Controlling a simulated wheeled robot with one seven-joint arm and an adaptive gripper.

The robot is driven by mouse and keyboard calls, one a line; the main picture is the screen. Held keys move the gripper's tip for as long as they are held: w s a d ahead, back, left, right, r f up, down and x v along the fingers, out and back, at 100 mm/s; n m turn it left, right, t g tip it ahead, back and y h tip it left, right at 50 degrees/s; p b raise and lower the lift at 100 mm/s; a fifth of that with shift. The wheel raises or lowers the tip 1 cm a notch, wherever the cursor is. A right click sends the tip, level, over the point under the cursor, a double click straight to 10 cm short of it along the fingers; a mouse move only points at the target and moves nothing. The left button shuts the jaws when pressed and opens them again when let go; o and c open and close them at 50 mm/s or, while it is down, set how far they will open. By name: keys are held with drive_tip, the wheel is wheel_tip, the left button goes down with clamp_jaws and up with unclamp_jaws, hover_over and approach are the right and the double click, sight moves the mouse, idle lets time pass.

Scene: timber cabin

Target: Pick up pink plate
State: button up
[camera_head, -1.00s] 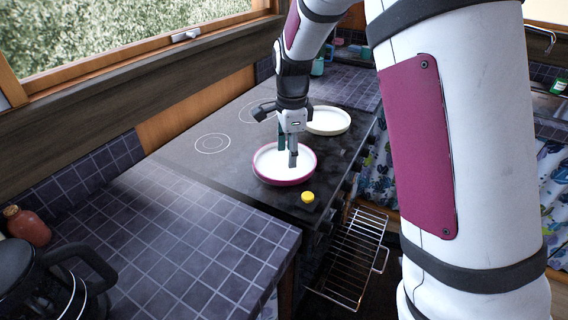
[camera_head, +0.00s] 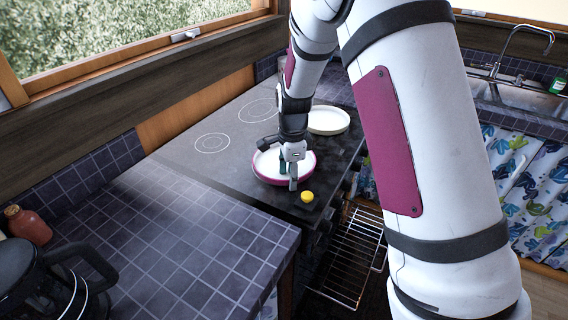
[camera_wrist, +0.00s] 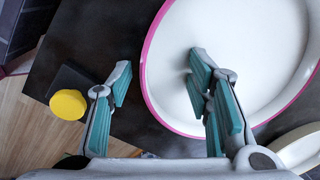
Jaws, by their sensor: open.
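The pink plate (camera_head: 262,177) has a white inside and a pink outer rim, and it lies flat on the dark stovetop. It also fills the upper right of the wrist view (camera_wrist: 235,45). My gripper (camera_head: 288,177) is open and low at the plate's near edge. In the wrist view my gripper (camera_wrist: 163,85) has its right finger over the white inside and its left finger outside the pink rim, so the rim runs between them. Nothing is held. I cannot tell whether a finger touches the plate.
A cream plate (camera_head: 328,121) stands behind on the stovetop (camera_head: 185,150). A yellow round item (camera_head: 307,196) sits near the stove's front edge, close to my gripper. An oven rack (camera_head: 350,262) sticks out below. The tiled counter (camera_head: 190,235) at left is largely clear.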

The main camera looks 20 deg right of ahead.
clamp_jaws()
idle(0.5)
